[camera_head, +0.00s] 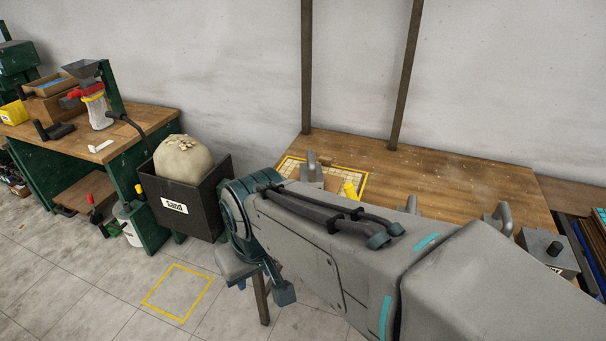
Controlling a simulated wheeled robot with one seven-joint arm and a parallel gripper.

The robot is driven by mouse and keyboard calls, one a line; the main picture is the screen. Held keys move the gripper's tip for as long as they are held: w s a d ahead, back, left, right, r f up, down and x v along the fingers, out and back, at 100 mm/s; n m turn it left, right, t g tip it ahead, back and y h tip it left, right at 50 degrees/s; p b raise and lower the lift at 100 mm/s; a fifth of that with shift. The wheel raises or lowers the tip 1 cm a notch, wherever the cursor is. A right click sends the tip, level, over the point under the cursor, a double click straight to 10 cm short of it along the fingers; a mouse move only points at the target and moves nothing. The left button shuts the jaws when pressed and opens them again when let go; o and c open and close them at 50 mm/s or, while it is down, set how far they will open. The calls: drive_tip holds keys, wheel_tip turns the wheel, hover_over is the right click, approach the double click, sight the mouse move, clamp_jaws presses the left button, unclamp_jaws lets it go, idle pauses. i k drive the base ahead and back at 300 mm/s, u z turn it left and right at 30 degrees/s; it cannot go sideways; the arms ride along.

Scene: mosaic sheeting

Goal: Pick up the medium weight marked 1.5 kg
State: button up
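Grey weights stand on the wooden table. One grey weight (312,174) with an upright handle is at the yellow-bordered mosaic sheet (289,162). The top of another grey piece (411,204) shows just above my arm. A curved grey handle (504,215) rises further right, its lower part hidden by my arm. No 1.5 kg marking is readable, so I cannot tell which is the medium weight. My grey and teal arm crosses the middle and lower right. I see no fingertips; my gripper does not show clearly.
The wooden table (460,180) has bare room at its back. A grey block with a dark knob (553,250) stands at its right. A yellow cylinder (350,190) is on the mosaic sheet. A dark sand bin (204,215) and a green-legged workbench (140,125) are left.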

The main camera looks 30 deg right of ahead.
sight(311, 172)
drive_tip(key=z, duration=0.65)
drive_tip(key=i, duration=1)
drive_tip(key=z, duration=0.05)
